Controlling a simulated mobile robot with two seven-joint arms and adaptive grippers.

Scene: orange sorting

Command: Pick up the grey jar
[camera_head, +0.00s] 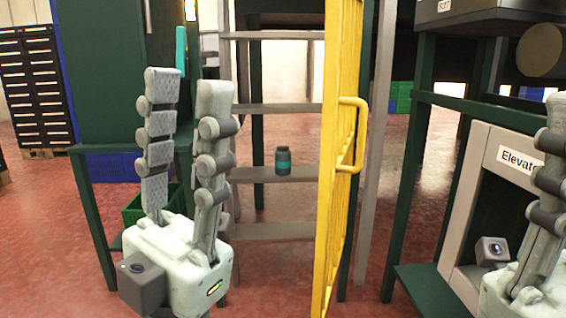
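The grey jar (283,161) stands upright on a narrow grey shelf step (303,173), near the middle of the view. It is dark grey with a teal band and a narrower dark top. My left gripper (188,88) is left of the jar and nearer to me, with its fingers pointing up. The two fingers are apart with nothing between them. My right gripper (548,185) is cut off by the right edge; one finger shows, so its opening cannot be told.
A yellow gate (340,130) with a handle stands just right of the jar. Dark green posts (408,160) and a grey frame labelled "Elevator" (462,215) stand further right. A green crate (133,208) sits behind my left gripper. Red floor (275,275) shows below the steps.

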